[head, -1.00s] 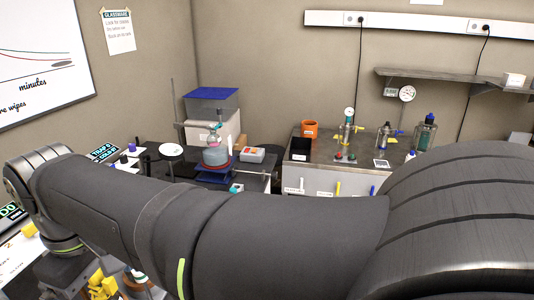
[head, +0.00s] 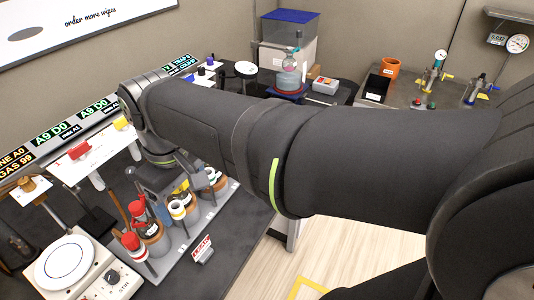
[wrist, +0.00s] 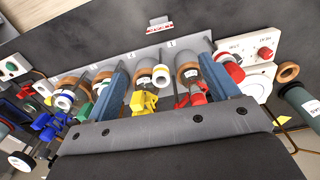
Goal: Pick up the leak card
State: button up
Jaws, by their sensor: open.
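The leak card (head: 203,250) is a small white card with red lettering, standing on the dark bench top in front of the grey port rack in the head view. In the wrist view the card (wrist: 160,26) is at top centre, beyond the fingertips. My gripper (wrist: 165,62) is open there, its two blue fingers spread over the rack with nothing gripped between them. The card is clear of both fingers. In the head view my arm hides much of the gripper.
The grey rack (head: 222,198) holds several corked ports with red, yellow and white fittings close around my fingers. A stirrer (head: 66,262) stands at lower left. Bare bench surrounds the card. The bench edge drops to a wooden floor (head: 345,250).

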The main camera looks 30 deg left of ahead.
send_over(203, 253)
notch_tip(203, 253, down, 14)
jog(key=shift+d+f, duration=0.15)
jog(key=shift+f, duration=0.05)
jog(key=shift+w+a+f, duration=0.1)
jog(key=shift+f, duration=1.35)
jog(key=shift+a+f, duration=0.1)
jog(key=shift+f, duration=1.35)
jog(key=c, duration=1.1)
